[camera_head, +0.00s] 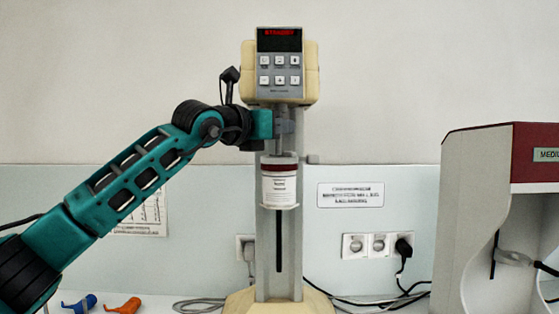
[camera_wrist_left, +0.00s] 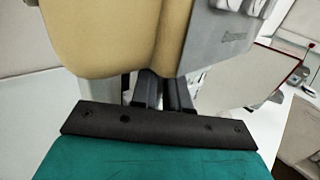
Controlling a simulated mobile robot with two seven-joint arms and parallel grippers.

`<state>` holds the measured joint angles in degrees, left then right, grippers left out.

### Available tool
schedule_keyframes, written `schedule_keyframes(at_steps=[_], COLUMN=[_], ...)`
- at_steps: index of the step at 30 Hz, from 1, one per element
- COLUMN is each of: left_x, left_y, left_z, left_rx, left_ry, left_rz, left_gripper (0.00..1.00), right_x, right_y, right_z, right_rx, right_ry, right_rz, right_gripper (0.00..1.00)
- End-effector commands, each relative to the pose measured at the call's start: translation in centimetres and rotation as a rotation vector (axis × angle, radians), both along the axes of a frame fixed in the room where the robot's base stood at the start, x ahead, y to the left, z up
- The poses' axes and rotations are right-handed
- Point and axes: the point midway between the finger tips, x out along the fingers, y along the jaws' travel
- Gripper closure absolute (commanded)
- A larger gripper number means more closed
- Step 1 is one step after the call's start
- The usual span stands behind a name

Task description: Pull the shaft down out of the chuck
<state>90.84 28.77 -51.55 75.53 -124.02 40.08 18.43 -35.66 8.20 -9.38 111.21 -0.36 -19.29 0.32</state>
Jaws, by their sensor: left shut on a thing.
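The mill (camera_head: 306,90) stands upright with its cream head on a grey column. The chuck under the head is hidden from clear view. My left gripper (camera_head: 284,124) reaches in from the left just below the head and is shut on the shaft, which its fingers almost fully hide. In the left wrist view the dark fingers (camera_wrist_left: 160,92) are close together beneath the cream head (camera_wrist_left: 115,40). I cannot tell how far the shaft sits in the chuck. A white jar (camera_head: 279,188) with a dark red band is held below the gripper. My right gripper is out of view.
A red and white machine (camera_head: 500,215) stands at the right. Wall sockets (camera_head: 366,245) and cables are behind the mill. A blue clamp (camera_head: 80,304) and an orange clamp (camera_head: 124,306) lie at lower left. The space right of the column is clear.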

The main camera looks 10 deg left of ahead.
Motion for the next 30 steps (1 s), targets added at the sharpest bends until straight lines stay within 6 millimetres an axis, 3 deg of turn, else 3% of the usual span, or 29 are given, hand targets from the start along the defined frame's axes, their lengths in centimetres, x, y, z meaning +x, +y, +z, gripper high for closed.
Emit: schedule_keyframes(at_steps=[30], left_x=[0.0], left_y=[0.0], left_z=[-0.7], left_rx=[0.0], left_ry=[-0.001], left_rz=[-0.001], left_gripper=[1.0], right_x=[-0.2], right_y=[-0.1], right_z=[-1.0], right_rx=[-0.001], right_ry=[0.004], right_rz=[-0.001], right_gripper=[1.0])
